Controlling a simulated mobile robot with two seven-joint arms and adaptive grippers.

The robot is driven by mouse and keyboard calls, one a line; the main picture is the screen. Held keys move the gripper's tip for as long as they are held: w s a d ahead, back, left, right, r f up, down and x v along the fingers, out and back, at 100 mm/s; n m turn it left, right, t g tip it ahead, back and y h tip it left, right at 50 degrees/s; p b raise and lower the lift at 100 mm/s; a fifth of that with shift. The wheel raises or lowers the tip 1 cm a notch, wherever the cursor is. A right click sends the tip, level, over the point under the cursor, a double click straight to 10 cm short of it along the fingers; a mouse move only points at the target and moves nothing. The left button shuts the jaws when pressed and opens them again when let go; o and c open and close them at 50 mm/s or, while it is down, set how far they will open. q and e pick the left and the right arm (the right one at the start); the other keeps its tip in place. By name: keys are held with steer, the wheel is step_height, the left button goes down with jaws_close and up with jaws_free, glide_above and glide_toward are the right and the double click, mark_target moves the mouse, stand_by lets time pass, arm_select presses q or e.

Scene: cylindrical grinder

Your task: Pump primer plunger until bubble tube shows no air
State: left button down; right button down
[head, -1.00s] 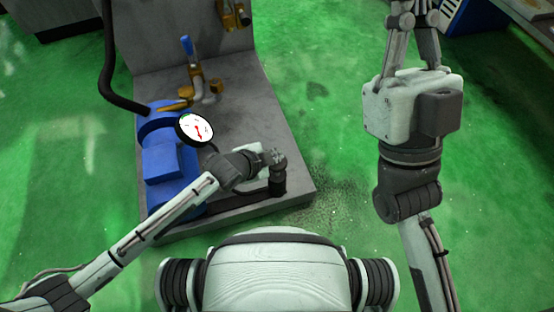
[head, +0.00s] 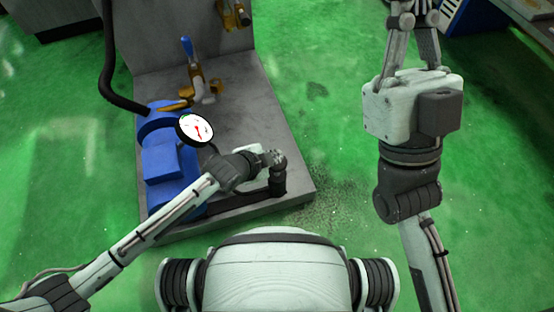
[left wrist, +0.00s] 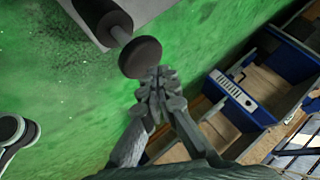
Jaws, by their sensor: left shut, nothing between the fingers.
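The primer plunger shows in the left wrist view as a dark round knob (left wrist: 140,57) on a grey rod. My left gripper (left wrist: 160,76) is shut and empty, with its fingertips at the lower right edge of the knob; I cannot tell if they touch. In the head view the left gripper (head: 272,157) is above a dark upright cylinder (head: 278,184) on the base plate and partly hides what is there. An amber piece with brass fittings (head: 235,14), possibly the bubble tube, is cut off at the top. My right gripper (head: 415,20) points away, its tips at the top edge.
A blue motor or pump (head: 165,160) with a round gauge (head: 197,129) stands on the grey base plate (head: 250,115). A brass valve with a blue handle (head: 187,48) is behind it. A blue cabinet (left wrist: 240,95) shows at right in the wrist view.

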arm_select(q)
steer(key=shift+f, duration=0.25)
steer(key=shift+f+b, duration=0.75)
steer(key=shift+f, duration=1)
stand_by(1.2)
stand_by(0.4)
steer(key=shift+r+p, duration=2.1)
steer(key=shift+p, duration=0.3)
steer(key=shift+r, duration=0.1)
step_height(320, 180, up, 5)
steer(key=p, duration=0.5)
steer(key=shift+p, duration=0.3)
